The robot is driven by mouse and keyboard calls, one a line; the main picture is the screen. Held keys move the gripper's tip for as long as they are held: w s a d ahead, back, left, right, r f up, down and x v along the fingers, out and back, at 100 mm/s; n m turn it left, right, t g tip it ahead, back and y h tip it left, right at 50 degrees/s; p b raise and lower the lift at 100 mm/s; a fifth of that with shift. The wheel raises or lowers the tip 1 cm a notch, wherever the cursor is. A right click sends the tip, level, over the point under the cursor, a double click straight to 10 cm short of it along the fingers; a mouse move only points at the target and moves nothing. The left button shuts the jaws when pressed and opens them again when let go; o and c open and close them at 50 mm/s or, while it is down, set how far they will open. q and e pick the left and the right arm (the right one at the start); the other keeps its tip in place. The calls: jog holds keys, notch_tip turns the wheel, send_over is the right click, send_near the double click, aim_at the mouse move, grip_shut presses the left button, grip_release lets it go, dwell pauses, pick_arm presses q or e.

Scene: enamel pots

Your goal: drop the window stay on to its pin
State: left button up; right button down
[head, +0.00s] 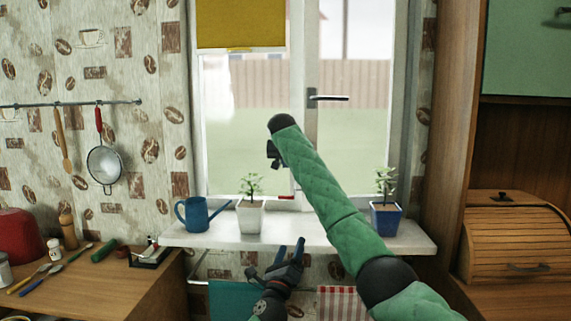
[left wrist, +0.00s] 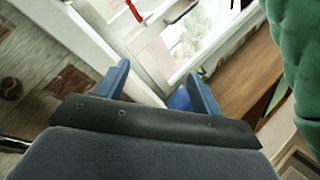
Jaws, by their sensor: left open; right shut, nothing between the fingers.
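A small red piece (head: 287,197), which looks like part of the window stay, shows low on the window frame, just left of my right arm. A red strip (left wrist: 134,11) also shows at the top of the left wrist view; I cannot tell for sure that it is the same part. The pin cannot be made out. My left gripper (head: 291,250) is open and empty, its blue fingers pointing up in front of the sill's edge, below the red piece. My right gripper (head: 273,154) is shut and empty, raised in front of the window, partly hidden by its own wrist.
The white sill (head: 330,240) bears a blue watering can (head: 194,214), a plant in a white pot (head: 250,217) and a plant in a blue pot (head: 385,219). Cloths (head: 232,300) hang below.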

pick_arm(q)
jog(key=s+a+f+n+g+y, duration=0.1)
jog(key=s+f+n+g, duration=0.2)
jog(key=s+f+n, duration=0.75)
jog(key=s+f+n+g+y, duration=0.1)
jog(key=s+f+g, duration=0.15)
jog(key=f, duration=1.45)
jog(key=s+a+f+n+g, duration=0.1)
jog(key=s+f+n+g, duration=0.35)
jog(key=f, duration=0.95)
jog(key=s+f+n+g, duration=0.2)
jog(key=s+f+n, duration=0.2)
jog(key=s+f, duration=0.3)
jog(key=s+f+n+g, duration=0.1)
jog(key=s+f+n, duration=0.3)
jog(key=s, duration=1.2)
jog(key=s+f+n+g, duration=0.2)
jog(key=s+f+n, duration=0.2)
jog(key=s+f, duration=0.8)
jog(key=shift+s+d+g+p, duration=0.3)
jog(key=shift+d, duration=0.15)
